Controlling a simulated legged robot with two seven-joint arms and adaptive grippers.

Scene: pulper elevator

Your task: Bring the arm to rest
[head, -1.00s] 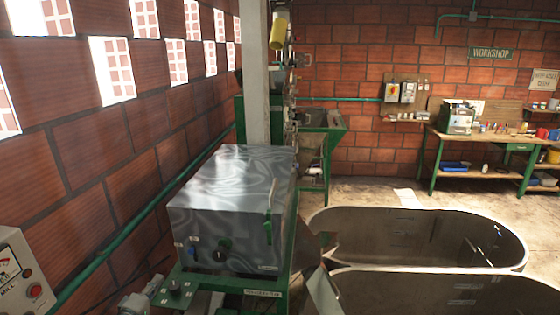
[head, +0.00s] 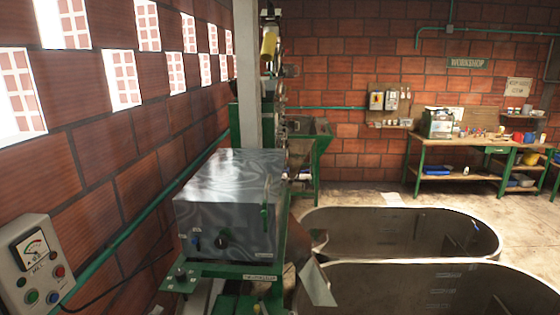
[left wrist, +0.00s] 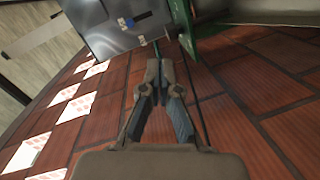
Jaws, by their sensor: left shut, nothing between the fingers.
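My left gripper (left wrist: 160,68) shows in the left wrist view, its two fingers closed together at the tips with nothing between them. It points toward a grey metal box, whose face (left wrist: 120,28) with a blue knob fills the upper middle of that view. The gripper stands apart from the brick wall behind it, as far as I can tell. In the head view I cannot clearly make out either gripper. The same kind of metal box (head: 225,200) stands there on a green frame, with knobs and a green handle. My right gripper is in neither view.
A control panel (head: 38,268) with a dial and buttons is at the left. Two long open metal tanks (head: 400,213) fill the lower right. A grey post (head: 247,75) rises behind the box. A workbench (head: 470,143) stands at the back right, with open floor before it.

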